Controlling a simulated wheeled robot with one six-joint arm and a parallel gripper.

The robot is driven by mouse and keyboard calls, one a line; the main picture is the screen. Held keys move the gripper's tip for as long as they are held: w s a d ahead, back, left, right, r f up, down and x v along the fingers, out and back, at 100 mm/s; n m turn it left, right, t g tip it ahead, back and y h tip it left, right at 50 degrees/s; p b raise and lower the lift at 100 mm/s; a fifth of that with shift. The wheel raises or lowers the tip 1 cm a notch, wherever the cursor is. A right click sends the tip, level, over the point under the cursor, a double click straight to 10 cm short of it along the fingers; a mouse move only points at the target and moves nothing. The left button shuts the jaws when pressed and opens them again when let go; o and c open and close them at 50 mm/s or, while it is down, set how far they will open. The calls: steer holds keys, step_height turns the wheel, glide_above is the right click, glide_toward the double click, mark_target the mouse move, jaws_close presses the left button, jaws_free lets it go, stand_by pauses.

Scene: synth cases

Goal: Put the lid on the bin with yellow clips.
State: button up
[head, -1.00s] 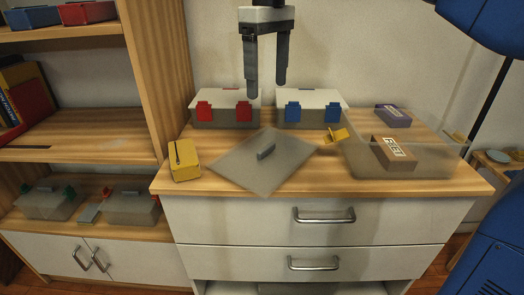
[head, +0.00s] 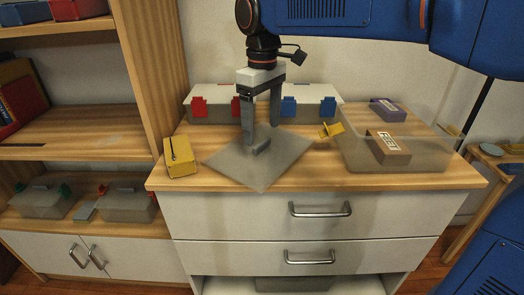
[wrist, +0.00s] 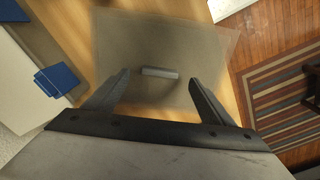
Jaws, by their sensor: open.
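The grey, see-through square lid (head: 235,165) lies flat on the dresser top, with a small grey bar handle (head: 262,147) at its middle. The bin with yellow clips (head: 350,158) is a clear open box at the right; one yellow clip (head: 331,130) sticks out at its left side. In the wrist view, the handle (wrist: 160,72) lies between the two fingers in picture width; contact cannot be told.
Behind the lid stand a bin with red clips (head: 212,107) and a bin with blue clips (head: 308,103), both with white tops. A yellow box (head: 179,157) stands left of the lid. A shelf (head: 75,146) borders the left side.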

mark_target(262, 142)
steer(key=shift+f, duration=2)
steer(key=c, duration=1.2)
steer(key=shift+c, duration=0.2)
steer(key=shift+r, duration=0.15)
